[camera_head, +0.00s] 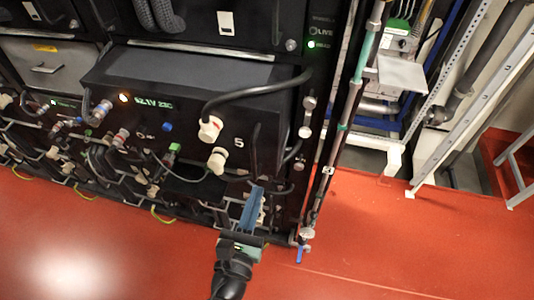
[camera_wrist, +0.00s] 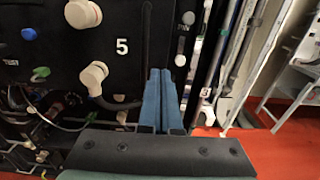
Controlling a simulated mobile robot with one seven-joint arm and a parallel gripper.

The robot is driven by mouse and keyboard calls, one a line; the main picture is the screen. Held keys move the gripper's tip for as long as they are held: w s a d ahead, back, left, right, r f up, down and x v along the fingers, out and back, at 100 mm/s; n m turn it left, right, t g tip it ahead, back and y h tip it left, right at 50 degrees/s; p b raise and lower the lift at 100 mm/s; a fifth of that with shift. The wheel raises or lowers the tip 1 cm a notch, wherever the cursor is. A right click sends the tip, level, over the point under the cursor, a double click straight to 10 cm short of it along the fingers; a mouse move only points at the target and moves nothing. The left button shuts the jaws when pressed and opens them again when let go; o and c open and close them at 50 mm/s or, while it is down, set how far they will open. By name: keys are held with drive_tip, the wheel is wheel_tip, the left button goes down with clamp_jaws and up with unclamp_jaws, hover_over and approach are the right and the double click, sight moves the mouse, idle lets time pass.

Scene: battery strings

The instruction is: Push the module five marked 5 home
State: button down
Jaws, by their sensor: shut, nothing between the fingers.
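Module five (camera_head: 185,118) is a black box with a white 5 at the right of its front, a lit green readout and a cable plugged into a pale connector. It stands out of the rack, its grey top showing. In the wrist view its front (camera_wrist: 115,70) fills the upper left, with the 5 and two pale connectors. My gripper (camera_head: 256,192), with blue fingers, is below the module's lower right corner in the head view. In the wrist view the fingers (camera_wrist: 160,75) are together and empty, right of the 5. I cannot tell whether they touch the front.
A black cable (camera_head: 262,88) loops over the module's right front. Cables and connectors crowd the rack below it. Pipes and a rack post (camera_head: 345,130) stand to the right. The red floor (camera_head: 400,240) in front is clear.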

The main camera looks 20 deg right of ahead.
sight(270, 149)
drive_tip(key=p+x, duration=0.1)
drive_tip(key=x, duration=0.9)
drive_tip(key=shift+w+d, duration=0.1)
drive_tip(key=shift+w, duration=0.1)
